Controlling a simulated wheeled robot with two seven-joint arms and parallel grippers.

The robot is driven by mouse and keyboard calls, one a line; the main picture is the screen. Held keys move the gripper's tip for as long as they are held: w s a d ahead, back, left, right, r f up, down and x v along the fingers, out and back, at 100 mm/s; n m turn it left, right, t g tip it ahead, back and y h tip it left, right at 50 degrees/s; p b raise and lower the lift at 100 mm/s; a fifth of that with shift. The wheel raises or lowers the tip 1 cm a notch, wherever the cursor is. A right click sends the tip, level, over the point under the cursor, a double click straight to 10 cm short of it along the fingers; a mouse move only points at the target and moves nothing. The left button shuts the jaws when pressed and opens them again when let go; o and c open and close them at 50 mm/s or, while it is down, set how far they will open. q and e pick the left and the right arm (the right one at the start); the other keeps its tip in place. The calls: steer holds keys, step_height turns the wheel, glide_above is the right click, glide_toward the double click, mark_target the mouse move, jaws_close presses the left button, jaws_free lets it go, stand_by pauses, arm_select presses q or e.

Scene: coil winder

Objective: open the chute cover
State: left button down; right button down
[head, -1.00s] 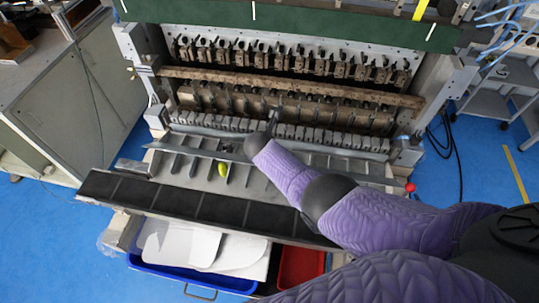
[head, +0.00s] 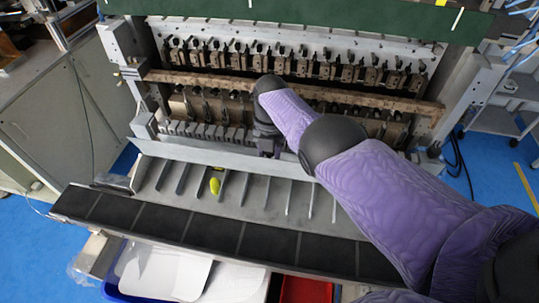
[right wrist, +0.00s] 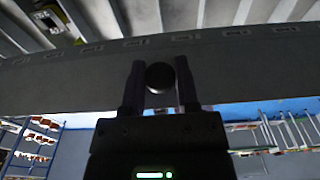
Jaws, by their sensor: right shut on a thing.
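The chute cover (head: 205,152) is a long grey plate standing raised along the front of the winder, above the sloped chute (head: 255,192). The chute's several divider fins lie uncovered below it. My right gripper (head: 268,148) is at the cover's front face, around its middle, partly hidden by my own arm. In the right wrist view, the gripper (right wrist: 160,82) is shut on a round black knob (right wrist: 160,76), one finger on each side. The cover's grey face (right wrist: 60,82) spans that view behind the knob. My left gripper is not in view.
A yellow-green object (head: 215,186) lies among the chute fins. A black segmented ledge (head: 170,224) runs along the chute's front. Below are a blue tray (head: 118,292) with white sheets and a red bin (head: 305,290). A grey cabinet (head: 60,120) stands at left.

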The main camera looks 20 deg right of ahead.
stand_by(0.4)
steer(key=shift+c, duration=1.8)
jaws_free()
step_height(320, 180, up, 10)
steer(key=p, duration=0.5)
steer(key=shift+w+d, duration=0.2)
steer(key=shift+w, duration=0.15)
steer(key=shift+s+f, duration=0.1)
